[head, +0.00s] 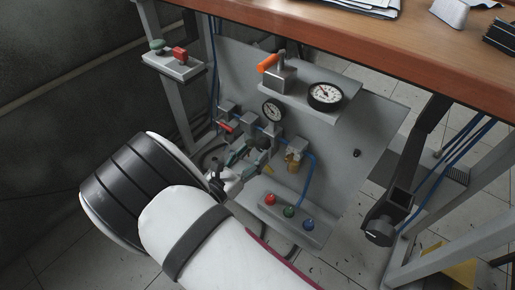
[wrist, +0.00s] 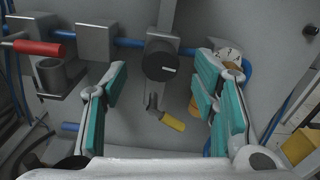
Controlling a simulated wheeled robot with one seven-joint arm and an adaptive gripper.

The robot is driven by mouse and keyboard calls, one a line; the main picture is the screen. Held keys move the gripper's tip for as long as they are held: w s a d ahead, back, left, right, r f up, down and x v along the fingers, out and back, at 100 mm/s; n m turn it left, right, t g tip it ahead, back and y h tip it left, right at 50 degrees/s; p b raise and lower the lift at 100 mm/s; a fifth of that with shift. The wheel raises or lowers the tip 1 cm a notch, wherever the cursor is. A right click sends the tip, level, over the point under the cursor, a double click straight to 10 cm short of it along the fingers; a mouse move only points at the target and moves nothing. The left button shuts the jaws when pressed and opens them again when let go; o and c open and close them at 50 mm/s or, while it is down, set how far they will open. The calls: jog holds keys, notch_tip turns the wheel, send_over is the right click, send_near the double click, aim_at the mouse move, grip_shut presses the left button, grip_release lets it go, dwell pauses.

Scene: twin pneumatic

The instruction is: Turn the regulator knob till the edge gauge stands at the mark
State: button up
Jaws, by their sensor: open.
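The regulator knob (wrist: 162,62) is round and black with a short white mark, seen between my fingers in the wrist view. In the head view the dark knob (head: 263,142) is partly hidden by my gripper (head: 246,152). My gripper (wrist: 162,78) is open and empty, its teal-padded fingers apart on either side of the knob; clear gaps show in the picture, and depth is hard to judge. A large white-faced gauge (head: 325,96) stands on the shelf edge; its reading is too small to tell. A smaller gauge (head: 272,111) is above the knob.
A red-handled valve (wrist: 38,47) is left of the knob, and a yellow-handled lever (wrist: 171,120) hangs below it. An orange-handled valve (head: 267,63) stands by the large gauge. A box with coloured buttons (head: 289,211) is lower right. The wooden tabletop (head: 400,52) overhangs the panel.

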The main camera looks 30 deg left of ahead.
jog(key=shift+s+a, duration=0.1)
jog(key=shift+s, duration=1.7)
